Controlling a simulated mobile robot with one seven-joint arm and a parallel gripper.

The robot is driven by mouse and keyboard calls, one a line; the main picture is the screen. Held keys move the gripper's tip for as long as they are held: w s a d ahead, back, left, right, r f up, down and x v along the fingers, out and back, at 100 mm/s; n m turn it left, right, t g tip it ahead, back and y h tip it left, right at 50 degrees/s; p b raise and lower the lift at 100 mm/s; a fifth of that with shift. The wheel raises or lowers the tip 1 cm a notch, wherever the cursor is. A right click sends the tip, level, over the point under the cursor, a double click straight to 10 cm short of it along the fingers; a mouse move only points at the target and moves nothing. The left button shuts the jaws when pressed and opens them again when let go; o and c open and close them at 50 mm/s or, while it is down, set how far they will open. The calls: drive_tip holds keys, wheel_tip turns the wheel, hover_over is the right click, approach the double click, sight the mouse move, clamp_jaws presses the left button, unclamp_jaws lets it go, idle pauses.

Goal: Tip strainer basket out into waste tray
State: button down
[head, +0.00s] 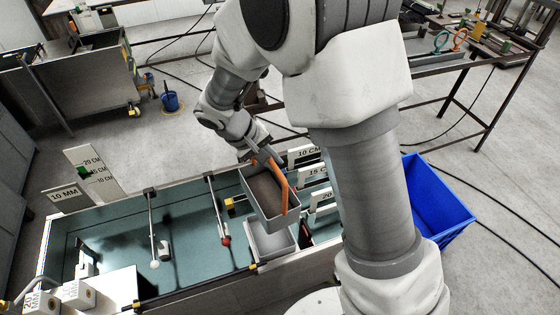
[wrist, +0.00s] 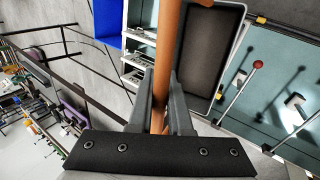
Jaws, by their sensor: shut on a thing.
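The strainer basket is a grey box (head: 258,212) with a dark inside and an orange handle (head: 284,192) arching over it. My gripper (head: 258,152) is shut on the handle, which runs between the fingers in the wrist view (wrist: 160,88). The basket also shows at the upper right of that view (wrist: 205,50). It looks slightly tilted; I cannot tell whether the dark inside is bare bottom or contents. A pale grey tray (head: 272,246) lies just below the basket and is partly hidden by it. It may be the waste tray; no label shows.
A teal-lined trough (head: 115,225) with white-tipped and red-tipped rods (head: 225,240) spans the left. White boards marked in centimetres (head: 305,154) stand right of the basket. A blue bin (head: 437,205) stands at the right, partly behind my arm. Open floor lies behind the trough.

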drive_tip(key=shift+f+b, duration=1.35)
drive_tip(key=shift+f, duration=1.1)
drive_tip(key=p, duration=0.1)
drive_tip(key=d+y+p, duration=0.1)
drive_tip(key=w+d+y, duration=0.1)
drive_tip(key=shift+f+g+p, duration=0.25)
drive_tip(key=shift+g+p, duration=0.15)
drive_tip(key=shift+d, duration=0.1)
